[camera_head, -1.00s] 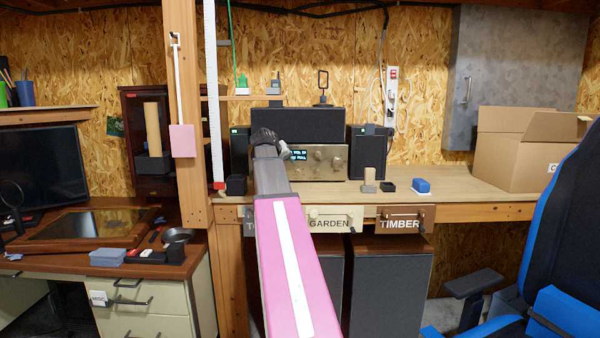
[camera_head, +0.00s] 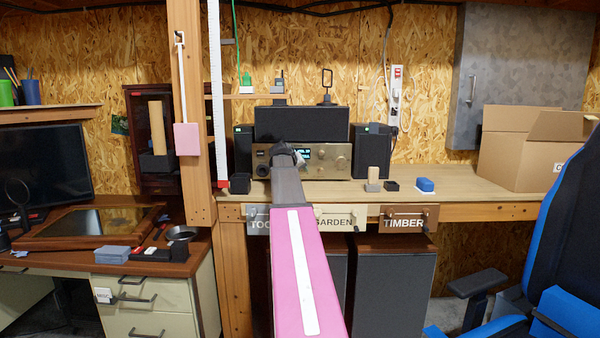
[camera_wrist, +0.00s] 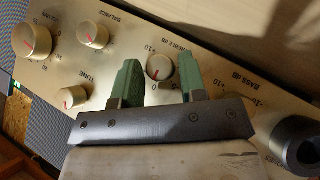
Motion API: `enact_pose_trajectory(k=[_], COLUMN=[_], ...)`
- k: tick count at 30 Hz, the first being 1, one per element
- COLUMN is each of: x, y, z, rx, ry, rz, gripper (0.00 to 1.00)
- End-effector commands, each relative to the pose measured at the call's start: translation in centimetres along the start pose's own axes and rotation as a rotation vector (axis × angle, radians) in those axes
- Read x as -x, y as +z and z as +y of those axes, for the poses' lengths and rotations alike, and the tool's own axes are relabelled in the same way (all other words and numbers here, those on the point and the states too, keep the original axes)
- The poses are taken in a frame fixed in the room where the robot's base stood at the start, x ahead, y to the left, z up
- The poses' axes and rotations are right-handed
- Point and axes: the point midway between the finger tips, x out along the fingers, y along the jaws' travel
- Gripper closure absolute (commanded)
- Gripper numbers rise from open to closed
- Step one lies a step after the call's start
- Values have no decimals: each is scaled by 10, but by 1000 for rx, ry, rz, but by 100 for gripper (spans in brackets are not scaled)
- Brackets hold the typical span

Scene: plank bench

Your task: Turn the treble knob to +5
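The gold amplifier (camera_head: 340,163) stands on the bench under a black speaker. In the wrist view its panel (camera_wrist: 115,60) shows with the lettering upside down. The treble knob (camera_wrist: 160,67), a pale round knob, lies between the two fingers of my gripper (camera_wrist: 160,80). Its red mark points to the lower left in the picture, and +10 and 0 labels show near it. The green-padded fingers are open, with a clear gap on the left and a narrower one on the right. In the head view my gripper (camera_head: 287,156) hides the amplifier's left-middle part.
The tune knob (camera_wrist: 72,97), balance knob (camera_wrist: 92,35) and volume knob (camera_wrist: 32,40) lie left.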

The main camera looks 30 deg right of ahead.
Motion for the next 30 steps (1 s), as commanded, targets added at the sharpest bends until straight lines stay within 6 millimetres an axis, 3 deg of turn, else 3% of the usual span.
enact_pose_trajectory(k=[2, 5, 6, 17, 30], x=[0, 0, 0, 0, 0], y=[0, 0, 0, 0, 0], z=[0, 0, 0, 1, 6], rx=[0, 0, 0, -33, -261], ry=[0, 0, 0, -33, -269], rz=[0, 0, 0, -2, -13], gripper=[61, 94, 95, 95, 95])
